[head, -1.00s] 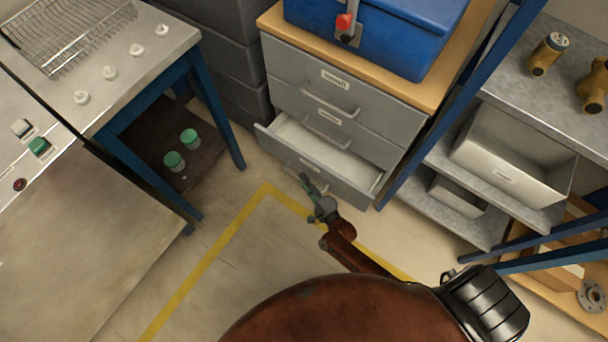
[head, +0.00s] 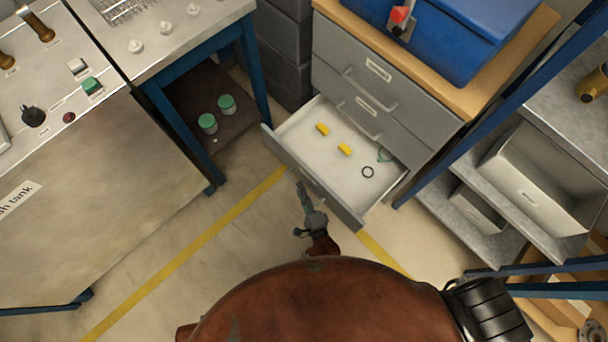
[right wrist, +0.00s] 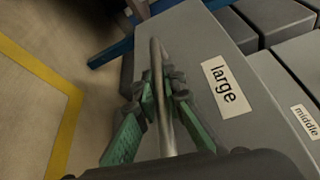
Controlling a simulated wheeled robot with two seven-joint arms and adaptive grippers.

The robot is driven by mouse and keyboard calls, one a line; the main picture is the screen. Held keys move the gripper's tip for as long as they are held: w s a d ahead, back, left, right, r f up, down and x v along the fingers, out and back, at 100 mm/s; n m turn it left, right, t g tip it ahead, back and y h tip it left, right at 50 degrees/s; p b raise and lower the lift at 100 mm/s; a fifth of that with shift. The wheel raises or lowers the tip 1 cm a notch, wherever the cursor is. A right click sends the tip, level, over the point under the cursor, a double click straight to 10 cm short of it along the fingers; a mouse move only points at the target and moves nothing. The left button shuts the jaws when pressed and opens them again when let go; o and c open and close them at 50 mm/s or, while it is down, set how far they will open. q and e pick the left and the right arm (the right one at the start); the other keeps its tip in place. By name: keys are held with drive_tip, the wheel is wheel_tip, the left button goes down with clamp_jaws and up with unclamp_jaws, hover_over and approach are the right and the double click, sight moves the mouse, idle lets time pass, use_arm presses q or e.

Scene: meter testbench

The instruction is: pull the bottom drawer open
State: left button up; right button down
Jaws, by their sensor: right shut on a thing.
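The bottom drawer (head: 312,178) of the grey cabinet stands well open in the head view. Two yellow pieces, a dark ring and a small green item lie on its pale floor. Its front (right wrist: 205,75) carries a label reading "large" in the right wrist view. My right gripper (head: 304,190) is at the outer side of the drawer front. In the right wrist view its green-padded fingers (right wrist: 158,95) are shut around the drawer's bar handle (right wrist: 158,70). The left gripper is not in view.
Two closed drawers (head: 365,90) sit above, under a wooden top with a blue box (head: 450,35). A blue-framed bench (head: 170,50) stands at the left, with two green-capped jars on its lower shelf. A grey shelf with bins (head: 540,180) stands at the right. Floor is clear in front.

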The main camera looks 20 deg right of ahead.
drive_tip(key=shift+s+d+f, duration=0.1)
drive_tip(key=shift+f, duration=0.05)
drive_tip(key=c, duration=2)
unclamp_jaws()
